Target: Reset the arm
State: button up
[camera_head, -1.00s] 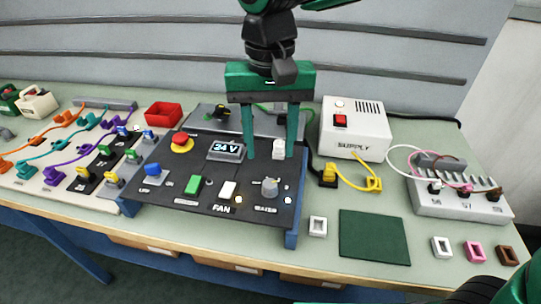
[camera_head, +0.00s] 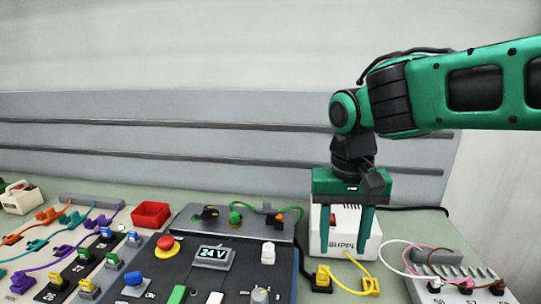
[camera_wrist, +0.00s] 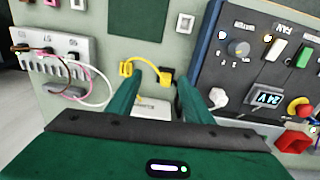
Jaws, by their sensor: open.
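My gripper (camera_head: 346,232) is green, points down and is open with nothing between its fingers. In the head view it hangs in front of the white supply box (camera_head: 345,218), hiding part of its front. In the wrist view the two green fingers (camera_wrist: 152,97) stand apart, with the supply box (camera_wrist: 155,108) partly seen between them. My arm reaches in from the right, above the bench.
The black control panel (camera_head: 190,262) with a 24 V display (camera_head: 213,254) lies left of my gripper. A yellow cable (camera_head: 350,282) lies below it. A grey terminal block (camera_head: 455,287) with wires is at right. A red tray (camera_head: 150,214) stands at left. Space above the bench is free.

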jog(key=s+d+f+m, duration=0.1)
jog(key=s+d+f, duration=0.1)
jog(key=d, duration=0.7)
jog(key=s+d+f+m, duration=0.1)
jog(key=s+d+m, duration=0.15)
jog(key=d, duration=0.55)
jog(key=s+d+f+m, duration=0.1)
jog(key=s+d+f, duration=0.4)
jog(key=s+d, duration=0.4)
jog(key=shift+s+d+m+y, duration=0.3)
jog(key=shift+s+d+m, duration=0.1)
jog(key=shift+s, duration=0.8)
jog(key=shift+f, duration=0.1)
jog(key=shift+w+f, duration=0.25)
jog(key=shift+w, duration=0.4)
